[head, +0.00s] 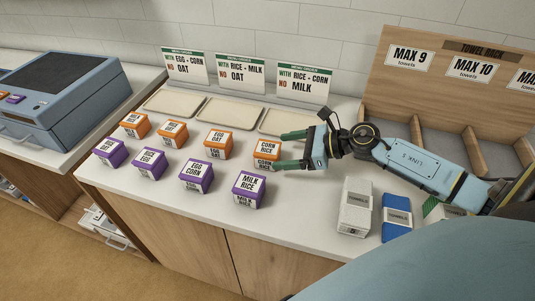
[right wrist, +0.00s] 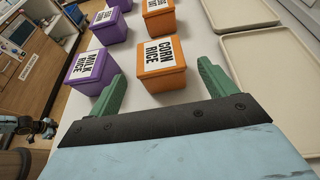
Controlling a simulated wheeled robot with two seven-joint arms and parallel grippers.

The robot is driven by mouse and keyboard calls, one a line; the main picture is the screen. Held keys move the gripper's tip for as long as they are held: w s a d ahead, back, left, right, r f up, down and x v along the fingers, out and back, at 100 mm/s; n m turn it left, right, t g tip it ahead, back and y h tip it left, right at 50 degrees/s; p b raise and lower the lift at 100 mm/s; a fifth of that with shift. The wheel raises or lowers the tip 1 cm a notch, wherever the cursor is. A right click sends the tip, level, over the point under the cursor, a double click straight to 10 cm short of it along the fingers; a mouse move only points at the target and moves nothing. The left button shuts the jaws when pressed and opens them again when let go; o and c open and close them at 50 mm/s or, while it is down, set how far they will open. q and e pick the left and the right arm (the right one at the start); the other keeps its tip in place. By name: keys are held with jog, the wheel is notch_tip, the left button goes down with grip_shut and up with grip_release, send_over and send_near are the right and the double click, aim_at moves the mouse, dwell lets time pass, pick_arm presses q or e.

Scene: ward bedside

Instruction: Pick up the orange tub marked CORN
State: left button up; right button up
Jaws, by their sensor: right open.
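The orange tub marked CORN RICE (head: 267,155) stands upright on the white counter, at the right end of the orange row. My right gripper (head: 287,151) is open at this tub's right side, its green fingers pointing left towards it. In the right wrist view the tub (right wrist: 164,82) shows between and just beyond the open fingers (right wrist: 162,73); I cannot tell whether they touch it. What looks like my left gripper (right wrist: 45,129) shows small and dark at the left edge of the right wrist view; its jaws are unclear.
Other orange tubs, including EGG OAT (head: 218,144), stand to the left. Purple tubs, including MILK RICE (head: 249,190) and EGG CORN (head: 196,177), stand in front. Beige trays (head: 228,113) lie behind. A grey-white box (head: 355,208) and blue box (head: 397,218) stand at right.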

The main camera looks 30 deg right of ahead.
aim_at(272, 150)
jog(key=shift+p+x, duration=0.4)
jog(key=shift+x, duration=2.45)
jog(key=shift+c, duration=0.4)
jog(key=shift+d+r, duration=0.1)
jog(key=c, duration=1.1)
